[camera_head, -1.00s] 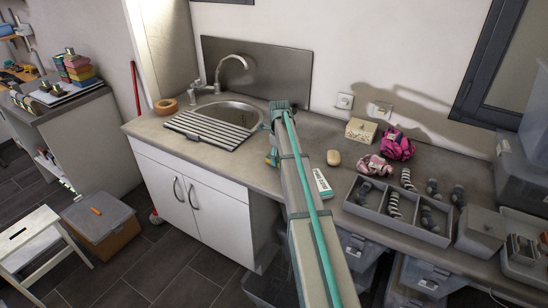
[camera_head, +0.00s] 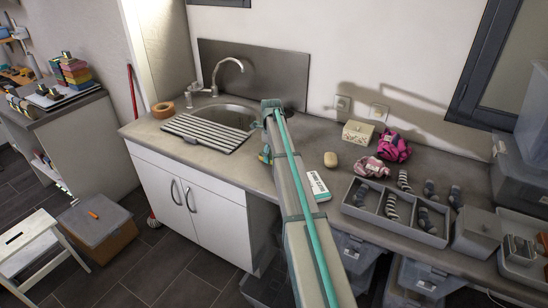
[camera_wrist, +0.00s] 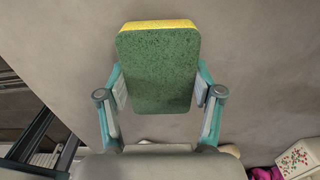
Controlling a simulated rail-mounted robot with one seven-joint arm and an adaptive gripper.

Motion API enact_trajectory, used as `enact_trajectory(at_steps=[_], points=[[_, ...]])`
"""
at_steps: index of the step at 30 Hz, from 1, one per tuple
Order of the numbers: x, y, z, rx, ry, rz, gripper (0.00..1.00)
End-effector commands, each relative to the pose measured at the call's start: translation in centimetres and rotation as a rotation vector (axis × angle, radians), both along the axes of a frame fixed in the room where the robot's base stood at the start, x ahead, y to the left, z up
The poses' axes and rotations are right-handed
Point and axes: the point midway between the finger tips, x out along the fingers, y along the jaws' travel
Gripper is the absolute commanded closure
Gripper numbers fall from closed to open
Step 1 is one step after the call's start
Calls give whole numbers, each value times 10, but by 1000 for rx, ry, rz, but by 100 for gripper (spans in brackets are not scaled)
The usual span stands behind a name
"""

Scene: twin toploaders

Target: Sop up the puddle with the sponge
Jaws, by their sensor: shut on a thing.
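The sponge (camera_wrist: 158,72), green on its broad face with a yellow edge, is in the wrist view. My gripper (camera_wrist: 160,92) is shut on it, one teal finger at each side. The sponge is over the grey-brown countertop; I cannot tell whether it touches it. In the head view my arm covers most of the gripper and the sponge; a teal part of the gripper (camera_head: 266,154) shows beside the arm, over the counter (camera_head: 236,172) right of the sink. I cannot make out a puddle in either view; my arm and the sponge hide part of the counter.
The sink (camera_head: 229,116) with a striped drain rack (camera_head: 205,133) is to the left. A beige oval bar (camera_head: 331,159), a white labelled box (camera_head: 319,188), a flowered box (camera_head: 357,133), pink cloth items (camera_head: 393,147) and a divided sock tray (camera_head: 421,237) are to the right.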

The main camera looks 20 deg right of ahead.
Motion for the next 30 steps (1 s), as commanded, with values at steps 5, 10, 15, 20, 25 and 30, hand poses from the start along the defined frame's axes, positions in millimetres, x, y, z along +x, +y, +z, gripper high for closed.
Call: enact_trajectory(at_steps=[5, 10, 15, 20, 25, 30], points=[[9, 1, 0, 0, 0, -1, 62], [8, 1, 0, 0, 0, -1, 62], [8, 1, 5, 0, 0, 0, 62], [8, 1, 18, 0, -1, 0, 62], [8, 1, 34, 0, -1, 0, 62], [8, 1, 49, 0, 0, 0, 62]])
